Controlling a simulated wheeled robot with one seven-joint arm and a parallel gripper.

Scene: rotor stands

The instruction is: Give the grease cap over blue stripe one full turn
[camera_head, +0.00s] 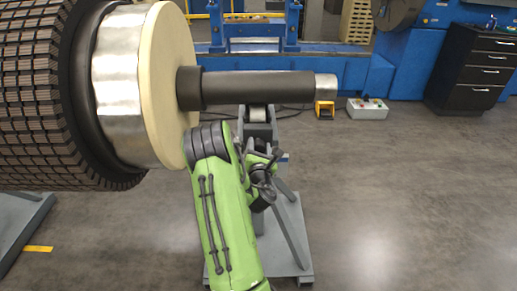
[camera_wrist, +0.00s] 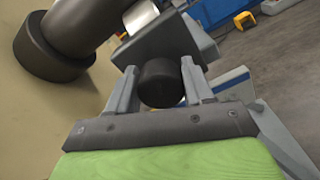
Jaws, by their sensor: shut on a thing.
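A dark round grease cap (camera_wrist: 161,84) sits between the two grey fingers of my gripper (camera_wrist: 160,90) in the wrist view. The fingers are shut on its sides. The cap is in front of a grey block of the rotor stand (camera_wrist: 172,42). A blue patch (camera_wrist: 233,83) shows beside the right finger; I cannot tell if it is the stripe. In the head view my gripper (camera_head: 264,172) is at the upper part of the grey stand (camera_head: 290,240), below the shaft. The cap cannot be made out there.
The dark rotor shaft (camera_head: 258,88) runs just above my gripper and rests over the stand's roller (camera_head: 258,114). The large cream disc (camera_head: 168,80) and rotor body (camera_head: 35,100) are close on the left. Open floor (camera_head: 400,200) lies to the right.

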